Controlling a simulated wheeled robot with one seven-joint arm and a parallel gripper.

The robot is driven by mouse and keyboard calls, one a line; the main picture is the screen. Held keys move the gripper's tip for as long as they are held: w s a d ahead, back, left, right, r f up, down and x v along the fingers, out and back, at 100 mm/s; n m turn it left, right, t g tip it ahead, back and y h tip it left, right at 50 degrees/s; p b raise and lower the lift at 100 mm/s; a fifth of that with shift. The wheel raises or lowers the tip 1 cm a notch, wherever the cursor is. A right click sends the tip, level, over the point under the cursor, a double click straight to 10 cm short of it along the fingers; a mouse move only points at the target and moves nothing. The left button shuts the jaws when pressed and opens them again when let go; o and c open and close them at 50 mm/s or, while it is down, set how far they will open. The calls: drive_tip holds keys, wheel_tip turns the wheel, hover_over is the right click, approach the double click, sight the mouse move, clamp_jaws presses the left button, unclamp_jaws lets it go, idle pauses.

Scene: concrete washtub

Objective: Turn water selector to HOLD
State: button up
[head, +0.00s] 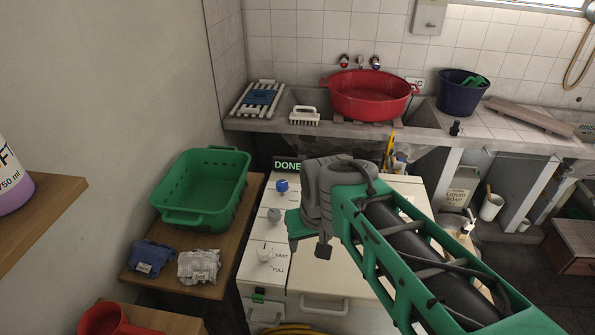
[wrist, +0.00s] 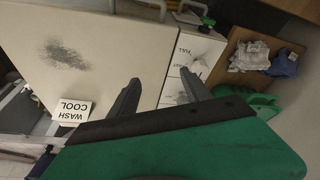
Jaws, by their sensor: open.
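The control panel of the white washing machine (head: 265,232) carries a blue knob (head: 281,185), a grey knob (head: 274,214) and a white knob (head: 264,254). Printed words beside the white knob seem to end in FULL. I cannot read which knob is the water selector, nor any HOLD mark. My gripper (head: 311,246) is above the machine's top, right of the knobs, apart from them. In the wrist view my gripper (wrist: 160,88) is open with nothing between its fingers. There, the panel (wrist: 197,50) lies beyond the right finger, which partly hides it.
A table left of the machine holds a green basket (head: 203,190) and folded cloths (head: 198,266). A concrete sink counter behind holds a red basin (head: 368,95) and a dark blue bucket (head: 462,92). A WASH COOL card (wrist: 72,112) lies on the machine's top.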

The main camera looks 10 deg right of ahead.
drive_tip(key=w+r+p, duration=0.2)
drive_tip(key=w+r, duration=0.1)
drive_tip(key=w, duration=0.4)
drive_tip(key=t+p, duration=0.1)
drive_tip(key=p, duration=0.3)
approach(282, 183)
drive_tip(key=p+x, duration=0.2)
drive_tip(key=x, duration=0.6)
drive_tip(key=shift+w+f, duration=0.15)
drive_tip(key=shift+f, duration=0.15)
drive_tip(key=shift+c, duration=0.4)
clamp_jaws()
